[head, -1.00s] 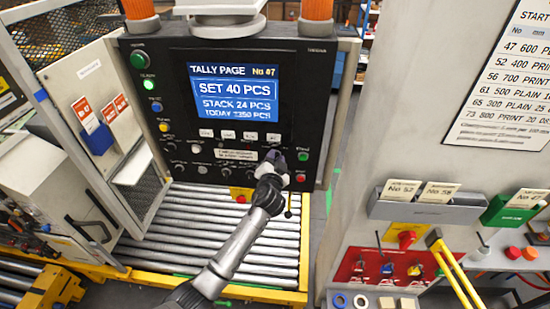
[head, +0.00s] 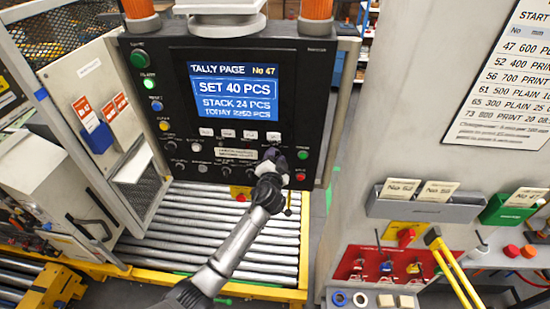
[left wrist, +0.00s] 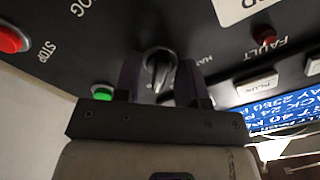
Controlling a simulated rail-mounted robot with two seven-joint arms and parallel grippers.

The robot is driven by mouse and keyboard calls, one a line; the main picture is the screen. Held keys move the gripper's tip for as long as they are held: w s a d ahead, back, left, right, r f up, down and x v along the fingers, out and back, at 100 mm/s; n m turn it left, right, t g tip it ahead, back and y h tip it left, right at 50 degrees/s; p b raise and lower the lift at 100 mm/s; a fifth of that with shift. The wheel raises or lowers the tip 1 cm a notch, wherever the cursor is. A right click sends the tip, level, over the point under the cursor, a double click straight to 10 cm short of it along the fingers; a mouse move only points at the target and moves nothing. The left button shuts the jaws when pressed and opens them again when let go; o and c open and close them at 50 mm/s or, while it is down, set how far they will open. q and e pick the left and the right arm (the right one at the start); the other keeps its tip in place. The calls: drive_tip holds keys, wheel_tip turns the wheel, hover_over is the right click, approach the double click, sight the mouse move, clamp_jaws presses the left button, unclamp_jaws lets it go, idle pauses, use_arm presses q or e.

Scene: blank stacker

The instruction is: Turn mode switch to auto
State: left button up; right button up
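The mode switch (left wrist: 158,66) is a dark rotary knob with a pale pointer line, seen in the left wrist view on the black control panel (head: 150,55). My left gripper (head: 276,160) is at the panel's lower right in the head view and hides the switch there. In the left wrist view its two dark fingers (left wrist: 160,80) stand on either side of the knob, apart, with the knob between them. I cannot tell whether they touch it. A label starting "MA" is to the knob's right; any other label is hidden. My right gripper is not in view.
A green button (left wrist: 102,91) and a red stop button (left wrist: 12,40) are left of the knob in the left wrist view. A red fault lamp (left wrist: 265,40) is to its right. A screen (head: 234,92) is above, rollers (head: 200,230) below.

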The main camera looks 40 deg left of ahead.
use_arm(q)
drive_tip(key=b+v, duration=0.1)
drive_tip(key=v, duration=1.2)
drive_tip(key=shift+s+d+b, duration=0.2)
drive_tip(key=shift+s+b, duration=0.15)
